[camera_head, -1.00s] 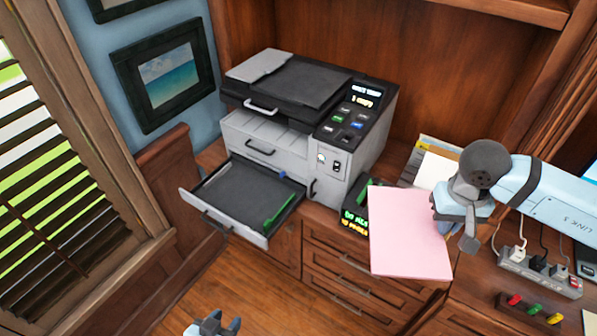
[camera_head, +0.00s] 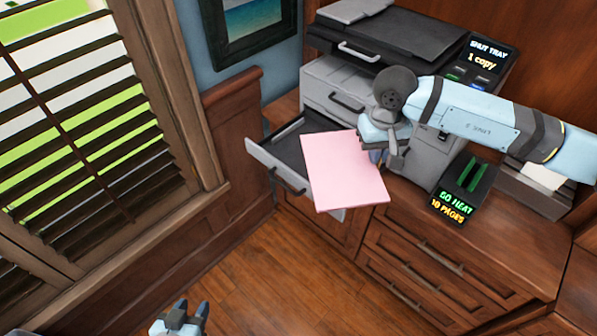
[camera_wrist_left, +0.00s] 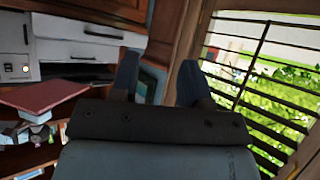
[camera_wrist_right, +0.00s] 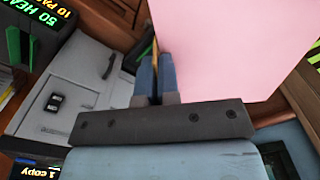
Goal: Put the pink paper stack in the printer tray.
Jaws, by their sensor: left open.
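The pink paper stack (camera_head: 345,172) is held level by my right gripper (camera_head: 374,153), which is shut on its right edge. It hangs over the front right part of the open printer tray (camera_head: 285,148) and hides much of it. A gap between paper and tray cannot be judged well. In the right wrist view the fingers (camera_wrist_right: 156,78) pinch the pink stack (camera_wrist_right: 235,45). The printer (camera_head: 400,60) stands behind. My left gripper (camera_head: 182,318) is open and empty, low at the bottom of the head view; its fingers (camera_wrist_left: 158,80) show apart in the left wrist view.
The printer display (camera_head: 487,55) reads "SHUT TRAY 1 COPY". A shuttered window (camera_head: 80,130) is at the left. The floor (camera_head: 270,280) before the cabinet is clear.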

